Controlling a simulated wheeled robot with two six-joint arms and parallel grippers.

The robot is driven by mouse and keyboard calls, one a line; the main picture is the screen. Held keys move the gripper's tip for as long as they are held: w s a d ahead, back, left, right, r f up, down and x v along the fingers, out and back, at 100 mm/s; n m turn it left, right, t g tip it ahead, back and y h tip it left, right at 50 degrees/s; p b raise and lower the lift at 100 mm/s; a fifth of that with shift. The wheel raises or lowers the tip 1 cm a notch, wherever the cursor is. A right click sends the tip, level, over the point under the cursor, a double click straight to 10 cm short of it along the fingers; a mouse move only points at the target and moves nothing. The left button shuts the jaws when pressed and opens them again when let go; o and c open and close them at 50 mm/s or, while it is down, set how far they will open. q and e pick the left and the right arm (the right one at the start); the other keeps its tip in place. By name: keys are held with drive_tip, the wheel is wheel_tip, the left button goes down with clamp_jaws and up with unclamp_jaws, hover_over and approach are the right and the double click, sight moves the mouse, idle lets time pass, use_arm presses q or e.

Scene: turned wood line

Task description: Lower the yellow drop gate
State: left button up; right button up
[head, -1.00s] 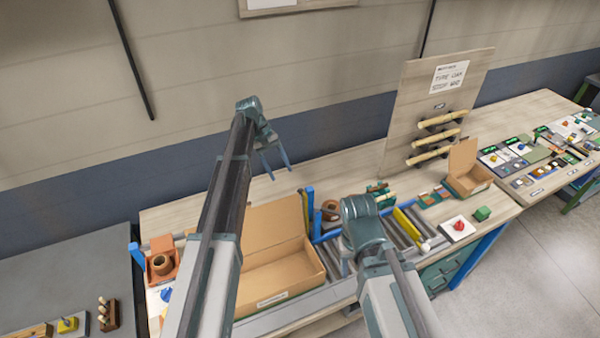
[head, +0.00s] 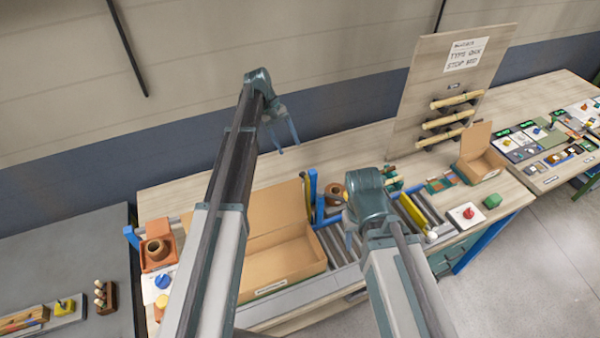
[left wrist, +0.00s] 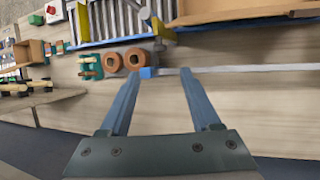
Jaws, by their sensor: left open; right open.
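A yellow bar (head: 413,214) lies across the grey roller conveyor, just right of my right gripper; a pale knob shows by its near end. A second upright yellow piece (head: 307,196) stands by a blue post at the carton's right end. I cannot tell for sure which is the drop gate. Yellow parts also show at the top of the left wrist view (left wrist: 72,22). My left gripper (head: 285,147) is open and empty, raised behind the carton, apart from both. My right gripper (head: 352,236) is open above the conveyor; its fingers are partly hidden by its wrist.
An open cardboard carton (head: 285,255) fills the bench's left middle. A brown turned ring (head: 334,192) and blue posts (head: 320,205) stand near the conveyor. An upright peg board (head: 450,85) and small box (head: 481,165) stand right.

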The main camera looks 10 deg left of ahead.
sight(301, 172)
use_arm(q)
drive_tip(key=b+x, duration=0.9)
drive_tip(key=x, duration=0.2)
drive_tip(key=shift+f, duration=0.1)
clamp_jaws()
idle(0.7)
idle(0.4)
